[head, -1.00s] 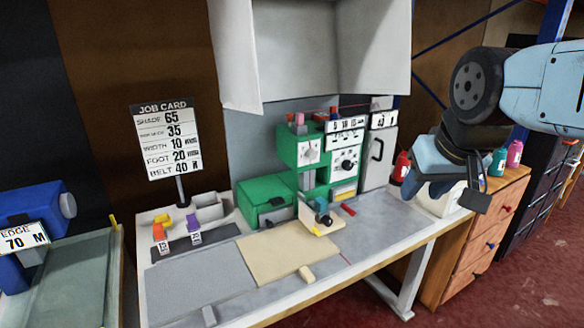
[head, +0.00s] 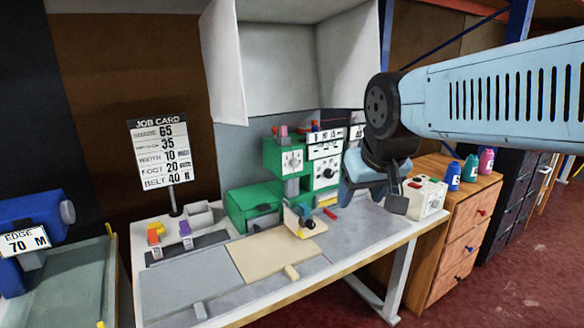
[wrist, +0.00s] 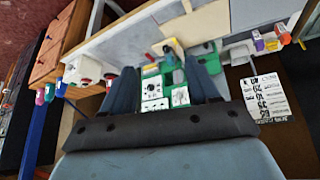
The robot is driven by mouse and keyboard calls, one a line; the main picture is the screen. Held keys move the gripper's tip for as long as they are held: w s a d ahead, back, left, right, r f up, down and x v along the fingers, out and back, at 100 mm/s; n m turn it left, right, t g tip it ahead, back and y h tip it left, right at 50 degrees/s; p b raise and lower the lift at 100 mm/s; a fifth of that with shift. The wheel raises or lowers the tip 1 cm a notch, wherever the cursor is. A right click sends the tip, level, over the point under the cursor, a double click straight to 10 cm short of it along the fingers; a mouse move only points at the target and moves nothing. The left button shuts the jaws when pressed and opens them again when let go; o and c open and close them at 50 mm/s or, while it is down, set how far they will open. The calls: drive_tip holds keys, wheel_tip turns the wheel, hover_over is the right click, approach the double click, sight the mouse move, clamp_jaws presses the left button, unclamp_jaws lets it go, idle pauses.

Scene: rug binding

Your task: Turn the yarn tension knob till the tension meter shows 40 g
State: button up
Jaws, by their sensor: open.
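The green binding machine (head: 275,208) stands at the back of the workbench. It has a white panel with a small dial (head: 292,161) and, to its right, one with a larger black knob (head: 327,173); I cannot read which is the yarn tension knob. White scale plates (head: 325,149) sit above the knob; a tension reading is not legible. My gripper (head: 374,198) is open and empty, above the bench to the right of the machine. In the wrist view the machine's white dial panels (wrist: 153,104) show between the spread fingers of my gripper (wrist: 160,80).
A job card (head: 160,150) stands at the back left. A beige board (head: 270,256) lies on the bench (head: 180,288). A white box with a red button (head: 428,196) and several bottles (head: 470,168) stand at right. A white hood (head: 280,70) hangs above.

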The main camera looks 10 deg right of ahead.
drive_tip(key=w+d+f+t+h, duration=0.1)
drive_tip(key=w+f, duration=0.2)
drive_tip(key=w, duration=0.5)
drive_tip(key=w+d+f, duration=0.1)
drive_tip(key=w+f, duration=0.3)
drive_tip(key=w, duration=0.3)
drive_tip(key=m+t+y, duration=0.3)
drive_tip(key=t+y, duration=0.5)
drive_tip(key=t, duration=0.2)
approach(297, 165)
drive_tip(key=x, duration=0.9)
drive_tip(key=shift+s, duration=0.1)
drive_tip(key=c, duration=1)
drive_tip(key=shift+c, duration=0.2)
